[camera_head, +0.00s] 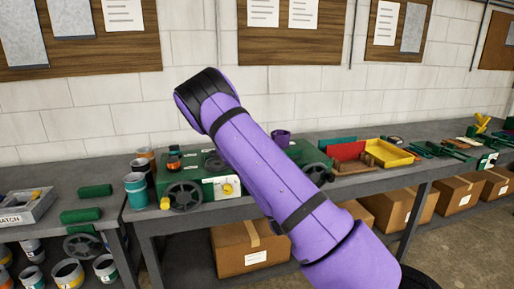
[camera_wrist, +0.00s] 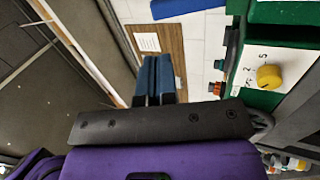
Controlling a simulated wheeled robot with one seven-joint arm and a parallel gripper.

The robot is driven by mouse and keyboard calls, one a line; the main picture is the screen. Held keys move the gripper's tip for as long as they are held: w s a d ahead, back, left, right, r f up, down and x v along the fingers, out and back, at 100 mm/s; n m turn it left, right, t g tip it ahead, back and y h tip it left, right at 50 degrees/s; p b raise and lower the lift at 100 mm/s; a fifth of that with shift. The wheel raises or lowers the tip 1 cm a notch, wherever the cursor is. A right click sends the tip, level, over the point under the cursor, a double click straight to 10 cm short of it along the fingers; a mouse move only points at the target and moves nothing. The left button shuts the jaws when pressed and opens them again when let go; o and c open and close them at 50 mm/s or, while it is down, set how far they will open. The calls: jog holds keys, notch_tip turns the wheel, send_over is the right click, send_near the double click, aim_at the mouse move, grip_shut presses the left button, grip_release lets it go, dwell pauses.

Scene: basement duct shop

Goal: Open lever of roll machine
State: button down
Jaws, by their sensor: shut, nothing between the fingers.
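The green roll machine (camera_head: 200,168) sits on the grey workbench, with a dark handwheel (camera_head: 184,196) on its front and a white panel with a yellow knob (camera_head: 227,188). My purple arm crosses in front of its right part and hides it. In the wrist view the machine's green body (camera_wrist: 230,55) is at the right, with the numbered white panel and yellow knob (camera_wrist: 268,77). My gripper (camera_wrist: 155,78) is shut and empty, its blue fingers side by side, left of the machine and apart from it in the picture. I cannot make out the lever clearly.
Paint cans (camera_head: 137,190) stand left of the machine. A second handwheel (camera_head: 317,173), a red bin (camera_head: 345,155) and a yellow tray (camera_head: 389,154) lie to the right. Cardboard boxes (camera_head: 248,252) fill the lower shelf. A block wall with pinboards (camera_head: 290,35) stands behind.

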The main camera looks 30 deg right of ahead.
jog(key=shift+s+a+f+n+t+y, duration=0.2)
jog(key=shift+n+t+y, duration=0.1)
jog(key=shift+n+y, duration=0.15)
jog(key=shift+w+d+f+h, duration=0.25)
jog(key=shift+w+d+f, duration=0.05)
jog(key=shift+w+f, duration=0.15)
jog(key=r+x, duration=0.1)
jog(key=x, duration=1.2)
jog(key=shift+a+r, duration=0.15)
jog(key=shift+a, duration=0.1)
jog(key=shift+w+r, duration=0.1)
jog(key=shift+w, duration=0.05)
dwell(0.4)
